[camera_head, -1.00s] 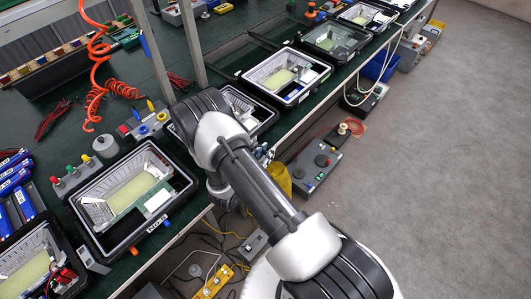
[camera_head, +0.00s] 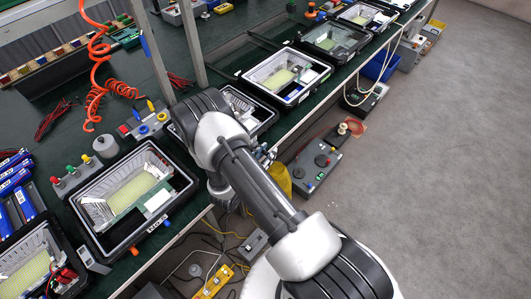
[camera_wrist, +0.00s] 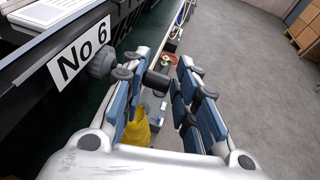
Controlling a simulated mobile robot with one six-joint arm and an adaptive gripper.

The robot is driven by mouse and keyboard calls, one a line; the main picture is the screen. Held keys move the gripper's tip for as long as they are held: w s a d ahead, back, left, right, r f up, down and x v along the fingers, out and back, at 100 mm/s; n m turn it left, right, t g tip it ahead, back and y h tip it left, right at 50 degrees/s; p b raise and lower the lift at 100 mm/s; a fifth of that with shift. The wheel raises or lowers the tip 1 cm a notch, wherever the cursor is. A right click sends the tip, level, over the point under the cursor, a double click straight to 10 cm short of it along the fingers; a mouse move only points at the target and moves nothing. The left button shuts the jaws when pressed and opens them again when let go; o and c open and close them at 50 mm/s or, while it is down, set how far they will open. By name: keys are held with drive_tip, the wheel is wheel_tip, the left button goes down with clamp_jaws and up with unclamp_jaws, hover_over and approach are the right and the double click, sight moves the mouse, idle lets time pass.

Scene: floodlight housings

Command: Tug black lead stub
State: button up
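In the wrist view, my gripper (camera_wrist: 165,58) is open, its two blue-padded fingers apart. A short black cylinder, which looks like the lead stub (camera_wrist: 157,82), shows in the gap between the fingers, nearer the left one. A ribbed dark gland (camera_wrist: 102,63) sits left of the left finger, on the black housing (camera_wrist: 20,82) with a white "No 6" label (camera_wrist: 78,55). The left finger hides the stretch between gland and stub. I cannot tell whether a finger touches the stub.
A housing marked No 5 (camera_head: 103,236) stands left of my arm at the green bench edge. More open housings (camera_head: 287,75) line the bench beyond. A grey control box (camera_head: 318,165) is below the bench.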

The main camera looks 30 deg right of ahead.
drive_tip(key=o, duration=0.3)
drive_tip(key=shift+o, duration=0.2)
drive_tip(key=v, duration=1.2)
drive_tip(key=shift+r, duration=0.1)
drive_tip(key=s+d+r+m+g+y, duration=0.1)
drive_tip(key=s+d+r+m+g, duration=0.25)
drive_tip(key=r+m, duration=0.5)
drive_tip(key=s+d+r+m+g+y, duration=0.15)
drive_tip(key=s+r+m+g, duration=0.3)
drive_tip(key=r, duration=0.75)
drive_tip(key=s+a+r+m+t+y, duration=0.5)
drive_tip(key=s+a+r+m+y, duration=0.4)
drive_tip(key=s+r+m+y, duration=0.1)
wheel_tip(320, 180, up, 3)
drive_tip(key=shift+s+a+r+m, duration=0.2)
drive_tip(key=shift+s+a+m, duration=0.3)
drive_tip(key=shift+s, duration=0.75)
